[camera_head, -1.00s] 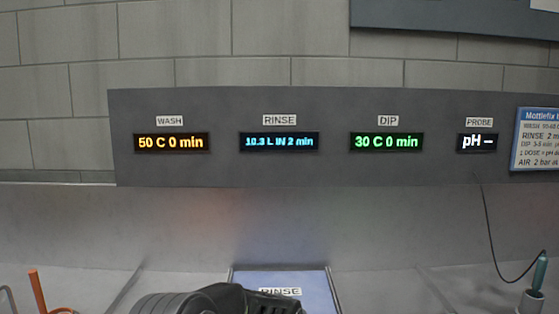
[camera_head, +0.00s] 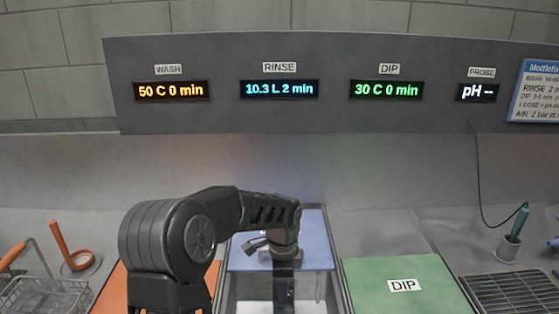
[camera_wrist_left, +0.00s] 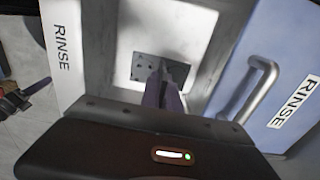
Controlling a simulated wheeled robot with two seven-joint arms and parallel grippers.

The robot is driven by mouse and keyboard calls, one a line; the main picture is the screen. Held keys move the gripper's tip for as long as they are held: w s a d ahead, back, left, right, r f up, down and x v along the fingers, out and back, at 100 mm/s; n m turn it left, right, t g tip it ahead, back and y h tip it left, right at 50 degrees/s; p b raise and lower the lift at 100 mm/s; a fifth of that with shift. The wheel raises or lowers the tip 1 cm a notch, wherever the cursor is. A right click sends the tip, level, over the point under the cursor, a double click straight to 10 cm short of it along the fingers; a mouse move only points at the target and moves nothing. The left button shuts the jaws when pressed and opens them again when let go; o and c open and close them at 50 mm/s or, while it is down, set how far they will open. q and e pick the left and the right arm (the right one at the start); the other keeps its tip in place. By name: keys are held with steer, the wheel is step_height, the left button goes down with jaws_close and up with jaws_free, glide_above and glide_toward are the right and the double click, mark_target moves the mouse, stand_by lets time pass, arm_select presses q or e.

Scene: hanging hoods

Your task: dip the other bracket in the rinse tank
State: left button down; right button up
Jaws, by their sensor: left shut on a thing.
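My left gripper (camera_wrist_left: 166,92) is shut on the bracket (camera_wrist_left: 146,68), a grey plate with small holes, seen at the fingertips in the left wrist view. It is over or inside the open rinse tank (camera_head: 253,292), whose pale interior surrounds it; the bracket's depth relative to the water is unclear. In the head view my left arm comes over the tank and hides the bracket. The blue rinse lid (camera_head: 313,240) is behind the opening, and its bar handle shows in the left wrist view. My right gripper is not in view.
The green dip lid (camera_head: 405,284) covers the tank to the right. An orange lid (camera_head: 112,291) lies left, partly behind my arm. A wire basket (camera_head: 45,296) stands far left, a drain grate (camera_head: 512,290) and probe holder (camera_head: 507,248) far right. The rinse display (camera_head: 279,89) reads 10.3 L 2 min.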

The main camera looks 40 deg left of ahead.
arm_select(q)
steer(key=shift+r+p, duration=0.9)
steer(key=shift+r, duration=0.85)
